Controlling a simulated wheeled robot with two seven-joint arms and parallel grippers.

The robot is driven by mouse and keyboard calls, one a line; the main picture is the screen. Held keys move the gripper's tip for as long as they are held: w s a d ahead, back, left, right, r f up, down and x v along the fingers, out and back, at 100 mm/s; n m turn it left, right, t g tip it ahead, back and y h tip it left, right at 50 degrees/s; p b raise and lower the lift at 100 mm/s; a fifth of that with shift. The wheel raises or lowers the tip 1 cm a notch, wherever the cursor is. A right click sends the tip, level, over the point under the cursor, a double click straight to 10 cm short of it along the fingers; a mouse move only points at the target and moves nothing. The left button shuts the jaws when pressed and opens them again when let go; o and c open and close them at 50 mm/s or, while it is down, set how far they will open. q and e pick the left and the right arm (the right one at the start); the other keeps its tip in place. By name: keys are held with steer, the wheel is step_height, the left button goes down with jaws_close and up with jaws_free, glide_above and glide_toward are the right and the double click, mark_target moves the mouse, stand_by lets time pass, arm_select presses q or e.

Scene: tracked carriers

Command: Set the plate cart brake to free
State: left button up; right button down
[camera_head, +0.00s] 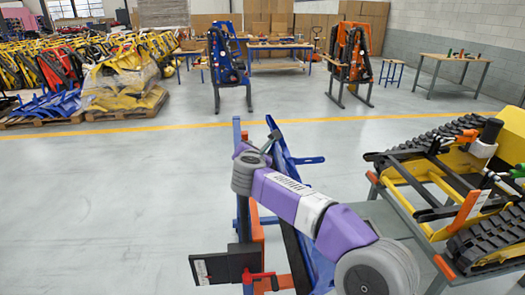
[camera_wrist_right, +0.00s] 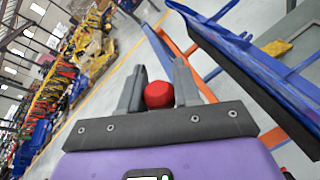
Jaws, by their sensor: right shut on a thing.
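The plate cart (camera_head: 300,215) has a blue upright frame and orange lower bars, and stands at the middle front in the head view. Its blue side also shows in the right wrist view (camera_wrist_right: 250,70). My right gripper (camera_wrist_right: 160,66) is shut on a round red knob (camera_wrist_right: 158,95), which sits between its grey fingers. In the head view my purple right arm crosses in front of the cart, and I cannot make out the knob. Whatever the knob is fixed to is hidden. My left gripper is not in view.
A black box with a white label (camera_head: 225,265) and a red lever (camera_head: 258,276) are low at the cart's left. A yellow tracked carrier (camera_head: 450,180) stands on a bench close at right. Free floor (camera_head: 110,200) lies to the left.

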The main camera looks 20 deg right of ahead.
stand_by(0.3)
steer(key=c, duration=0.9)
jaws_free()
steer(key=v, duration=0.7)
steer(key=shift+s+a+b, duration=0.15)
steer(key=shift+s+b, duration=0.15)
